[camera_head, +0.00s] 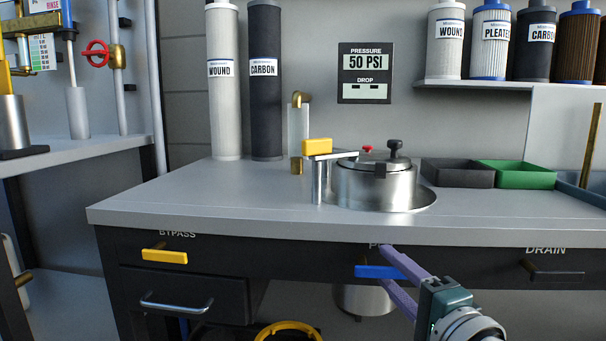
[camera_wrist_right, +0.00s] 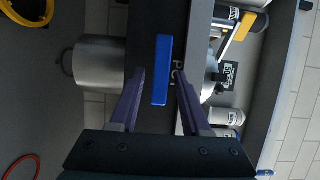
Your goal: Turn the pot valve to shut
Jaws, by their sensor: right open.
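The pot valve is a blue bar handle (camera_head: 372,271) on the dark front panel below the counter, lying level under a label partly hidden by my gripper. It also shows in the right wrist view (camera_wrist_right: 161,70), between my two fingers and not touching either. My right gripper (camera_head: 386,267) is open, its purple fingers pointing at the panel, one above and one below the handle's right part. In the wrist view the fingertips (camera_wrist_right: 161,77) flank the handle with a gap on each side. My left gripper is not in view.
A yellow bypass handle (camera_head: 164,256) and a dark drain handle (camera_head: 555,270) sit on the same panel. A steel pot (camera_head: 375,188) stands in the counter (camera_head: 250,205) above. A drawer pull (camera_head: 176,304) juts out at lower left. A metal cylinder (camera_head: 364,299) hangs below the panel.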

